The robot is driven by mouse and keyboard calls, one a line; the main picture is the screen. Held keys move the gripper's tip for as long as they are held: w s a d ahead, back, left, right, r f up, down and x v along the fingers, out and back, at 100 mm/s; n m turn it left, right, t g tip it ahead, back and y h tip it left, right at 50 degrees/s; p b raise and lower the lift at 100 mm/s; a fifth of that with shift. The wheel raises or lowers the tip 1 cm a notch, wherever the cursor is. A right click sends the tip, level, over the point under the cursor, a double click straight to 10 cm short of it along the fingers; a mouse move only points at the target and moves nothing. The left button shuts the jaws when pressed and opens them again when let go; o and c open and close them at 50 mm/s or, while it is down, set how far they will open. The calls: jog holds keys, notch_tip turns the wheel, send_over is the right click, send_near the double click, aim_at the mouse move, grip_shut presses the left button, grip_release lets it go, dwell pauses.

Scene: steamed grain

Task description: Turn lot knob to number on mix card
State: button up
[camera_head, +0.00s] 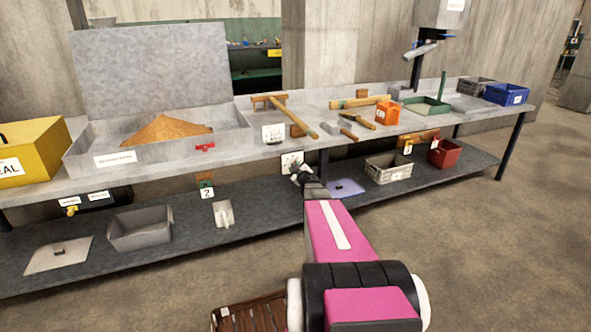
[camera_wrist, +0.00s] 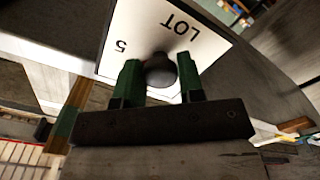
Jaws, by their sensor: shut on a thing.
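The lot knob (camera_wrist: 159,70) is a dark round knob on a white plate (camera_wrist: 118,28) marked LOT with a 5 beside it. My gripper (camera_wrist: 160,84) has its two green fingers on either side of the knob and is shut on it. In the head view the plate (camera_head: 291,160) hangs at the table's front edge, with my gripper (camera_head: 300,174) at it; the knob is hidden there. A white card (camera_head: 273,133) stands on the table above the plate. Its writing is too small to read, and I cannot tell whether it is the mix card.
A grey tray (camera_head: 85,164) with a heap of grain (camera_head: 160,130) stands at left beside a yellow box (camera_head: 35,142). Wooden tools and an orange container (camera_head: 387,113) lie to the right. The lower shelf (camera_head: 185,238) holds a grey bin, a scoop and a crate (camera_head: 389,172).

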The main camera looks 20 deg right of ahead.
dwell(0.3)
jog(key=o, duration=0.9)
jog(key=shift+s, duration=0.1)
jog(key=s, duration=1)
jog(key=shift+s+d, duration=0.2)
jog(key=shift+s, duration=0.15)
